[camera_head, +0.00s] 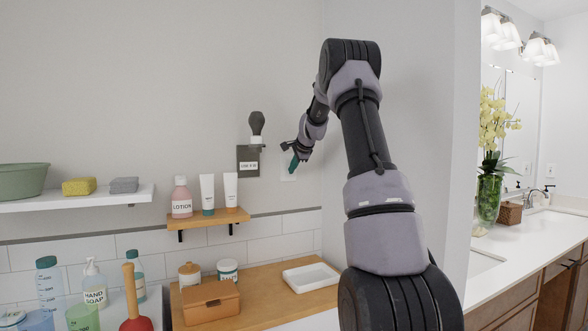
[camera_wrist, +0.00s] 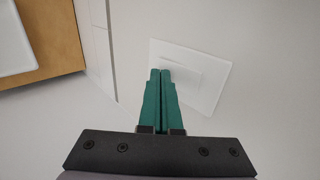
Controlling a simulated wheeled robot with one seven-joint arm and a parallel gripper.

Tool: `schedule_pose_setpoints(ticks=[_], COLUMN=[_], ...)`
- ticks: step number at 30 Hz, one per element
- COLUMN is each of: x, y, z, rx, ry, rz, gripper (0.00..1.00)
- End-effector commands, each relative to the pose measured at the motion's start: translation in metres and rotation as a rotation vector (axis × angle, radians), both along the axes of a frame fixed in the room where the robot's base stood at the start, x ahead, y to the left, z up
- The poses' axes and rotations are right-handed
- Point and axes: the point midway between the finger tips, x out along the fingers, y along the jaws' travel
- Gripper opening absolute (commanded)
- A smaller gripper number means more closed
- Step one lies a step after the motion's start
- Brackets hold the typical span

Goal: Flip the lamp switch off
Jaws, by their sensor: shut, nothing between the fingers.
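A white wall switch plate (camera_wrist: 213,82) with a raised rocker (camera_wrist: 190,72) fills the middle of the wrist view, tilted in the picture. In the head view the plate (camera_head: 288,175) is partly hidden behind my gripper. My gripper (camera_wrist: 160,72) has green fingers pressed together, with nothing between them. The tips overlap the left part of the plate, beside or over the rocker's left end. I cannot tell whether they touch it. In the head view my gripper (camera_head: 293,167) is at the wall. A dark bulb-shaped fixture (camera_head: 257,124) is mounted left of the switch, above a dark labelled panel (camera_head: 243,158).
A small wooden shelf (camera_head: 212,219) with lotion and tubes is left of the switch. Below is a wooden counter (camera_head: 258,291) with a white tray (camera_head: 310,278) and a box (camera_head: 210,302). A wall corner stands right of my arm, with a vanity beyond.

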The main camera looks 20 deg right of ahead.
Motion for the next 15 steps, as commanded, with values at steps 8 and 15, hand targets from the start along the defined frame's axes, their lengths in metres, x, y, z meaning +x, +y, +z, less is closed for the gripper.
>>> schedule_pose_setpoints(ticks=[8,15], x=[0.0049,0.0036], y=[0.0005,0.0001], z=[-0.0034,-0.0022], rx=[0.000,0.000], ry=[0.001,0.000], rz=[0.000,0.000], gripper=[0.00,0.00])
